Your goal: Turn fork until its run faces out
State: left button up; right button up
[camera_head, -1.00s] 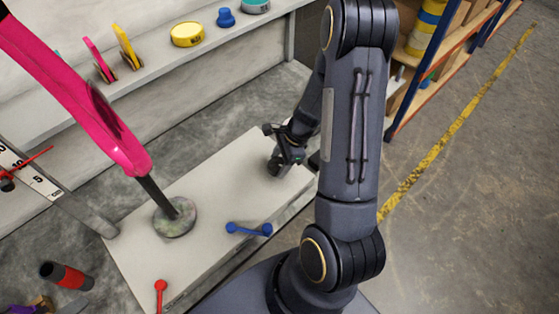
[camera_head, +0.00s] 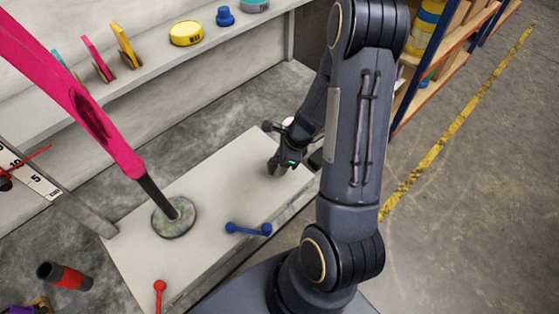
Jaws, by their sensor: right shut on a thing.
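The pink fork (camera_head: 112,140) slants up out of the top left corner, its dark lower tube (camera_head: 158,197) standing in a mottled round base (camera_head: 175,217) on the pale bench. A dark mottled patch shows on its pink side (camera_head: 93,117); I cannot tell if this is the run. My right gripper (camera_head: 280,165) is low over the far right end of the bench, apart from the fork. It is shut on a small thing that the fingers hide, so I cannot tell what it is. My left gripper is not in view.
A blue double-ended piece (camera_head: 248,229) and a red pin (camera_head: 160,292) are on the pale bench (camera_head: 225,190). A shelf behind holds a yellow tin (camera_head: 187,34) and a blue pot (camera_head: 225,17). A black-red cylinder (camera_head: 65,275) is at lower left.

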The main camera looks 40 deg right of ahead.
jog(key=o, duration=1)
jog(key=p+v, duration=0.2)
jog(key=v, duration=0.5)
jog(key=shift+r+p, duration=0.35)
jog(key=shift+p, duration=0.05)
jog(key=shift+s+d, duration=0.1)
jog(key=shift+d, duration=0.05)
